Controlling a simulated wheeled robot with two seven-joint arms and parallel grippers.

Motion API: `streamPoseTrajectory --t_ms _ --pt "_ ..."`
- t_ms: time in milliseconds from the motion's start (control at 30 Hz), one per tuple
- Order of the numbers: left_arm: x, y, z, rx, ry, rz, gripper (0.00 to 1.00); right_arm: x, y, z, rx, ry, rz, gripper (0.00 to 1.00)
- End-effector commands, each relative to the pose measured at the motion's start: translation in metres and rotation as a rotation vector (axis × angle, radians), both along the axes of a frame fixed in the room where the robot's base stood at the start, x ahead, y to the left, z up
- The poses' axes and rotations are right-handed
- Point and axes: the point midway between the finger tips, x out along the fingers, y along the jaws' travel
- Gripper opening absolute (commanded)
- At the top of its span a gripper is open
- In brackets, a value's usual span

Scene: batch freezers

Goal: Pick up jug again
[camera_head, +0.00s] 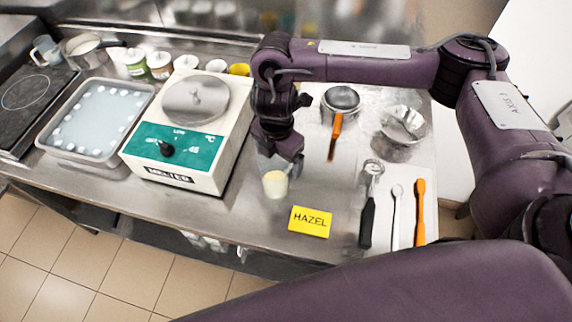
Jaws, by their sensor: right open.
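A small, see-through vessel with pale cream contents (275,184), which looks like the jug, stands on the steel counter (225,222) right of the melter. My right gripper (283,160) points down just above and behind it, open. The gripper partly hides the vessel's upper part, and I cannot tell whether the fingers touch it. A grey-blue jug with a handle (45,50) stands at the far left back. My left gripper is not in view.
The white melter (198,178) with a round lid stands left of the gripper. A yellow HAZEL card (310,222) lies in front. A tray (95,118) is left.

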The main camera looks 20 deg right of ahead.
Motion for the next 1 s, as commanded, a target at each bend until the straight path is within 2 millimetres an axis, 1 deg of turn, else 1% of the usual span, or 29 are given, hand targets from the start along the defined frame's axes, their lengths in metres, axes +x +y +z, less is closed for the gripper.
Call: streamPoseTrajectory --t_ms 100,300,467,600,733,933,1000 --pt "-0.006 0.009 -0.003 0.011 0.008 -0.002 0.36 -0.001 0.000 -0.014 0.000 0.005 -0.002 0.89" --pt "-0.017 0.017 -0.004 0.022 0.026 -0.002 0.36 0.000 0.000 -0.030 0.001 0.003 -0.002 0.89" --pt "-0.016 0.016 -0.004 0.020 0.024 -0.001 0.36 0.001 0.000 -0.052 0.001 0.006 -0.004 0.89" --pt "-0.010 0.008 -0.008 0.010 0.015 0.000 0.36 0.002 0.000 -0.070 0.001 0.003 -0.002 0.89" --pt "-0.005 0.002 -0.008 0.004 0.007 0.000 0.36 0.003 0.000 -0.075 0.000 0.001 -0.001 0.89" --pt "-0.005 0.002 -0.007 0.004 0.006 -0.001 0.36 0.003 -0.001 -0.075 0.000 0.000 -0.001 0.89" --pt "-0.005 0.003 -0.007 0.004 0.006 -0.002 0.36 0.003 -0.001 -0.075 0.000 0.000 -0.001 0.80"
